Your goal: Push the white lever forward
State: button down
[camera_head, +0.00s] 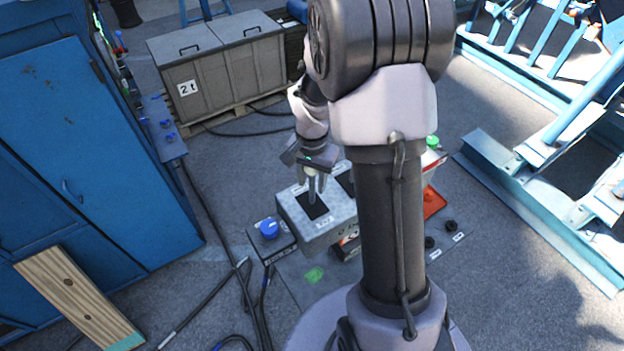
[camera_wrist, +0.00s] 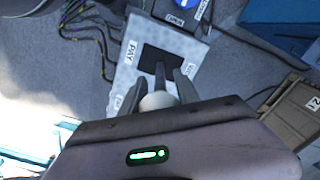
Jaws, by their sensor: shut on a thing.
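A grey control box (camera_head: 318,232) stands on a low plate in the middle of the head view. A black slot plate (camera_head: 313,207) lies on its top, and the white lever (camera_wrist: 157,101) rises from this plate. In the wrist view the lever's pale round knob sits between the two fingers, with its darker stem beyond. My gripper (camera_head: 312,178) is shut on the lever near its top, pointing down from above. In the wrist view the word PAY shows on the box top beside the slot. In the head view my gripper partly hides the lever.
A blue button (camera_head: 268,228) sits on a small box left of the control box. A second slot (camera_head: 346,182) is partly behind my arm. A blue cabinet (camera_head: 90,150) stands left, a grey crate (camera_head: 222,75) behind, and blue steel frames right. Cables lie on the floor.

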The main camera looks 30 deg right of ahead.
jog(key=shift+w+a+r+g+p, duration=0.1)
jog(key=shift+w+r+g+p, duration=0.4)
jog(key=shift+p, duration=0.75)
jog(key=w+f+b, duration=0.2)
jog(key=shift+w+g, duration=0.3)
jog(key=shift+w, duration=0.05)
jog(key=shift+r, duration=0.1)
jog(key=shift+s, duration=0.1)
